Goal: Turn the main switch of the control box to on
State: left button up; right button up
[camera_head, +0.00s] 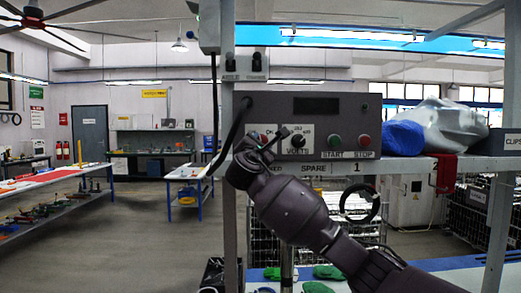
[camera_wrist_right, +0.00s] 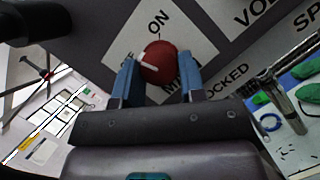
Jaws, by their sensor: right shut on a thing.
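The dark control box (camera_head: 325,106) stands on the shelf in the head view, with a display, a volts knob (camera_head: 297,141), a green start button (camera_head: 335,140) and a red stop button (camera_head: 365,141). My right gripper (camera_head: 252,145) is at the box's lower left front and covers part of that area. In the right wrist view its blue fingers (camera_wrist_right: 158,78) are shut on the red main switch (camera_wrist_right: 160,58), one on each side. A white mark shows on the switch. The label plate (camera_wrist_right: 186,32) reads ON; its other words are partly hidden. My left gripper is not in view.
A black cable (camera_head: 233,135) runs down the box's left side. A shelf post (camera_head: 228,225) stands at left. Green items (camera_head: 328,272) lie below.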

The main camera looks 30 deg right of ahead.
jog(key=shift+w+a+r+m+g+y+p, duration=0.2)
jog(key=shift+m+g, duration=0.55)
jog(key=shift+m, duration=1.5)
jog(key=shift+s+d+m+g+y+p, duration=0.2)
jog(key=shift+m+g, duration=0.6)
jog(key=shift+m, duration=1.4)
jog(key=shift+w+a+r+m+g+y+b, duration=0.25)
jog(key=shift+m+g, duration=0.5)
jog(key=shift+m, duration=1.5)
jog(key=shift+s+d+f, duration=0.1)
jog(key=shift+s+f, duration=0.05)
jog(key=o, duration=0.9)
jog(key=shift+s, duration=0.1)
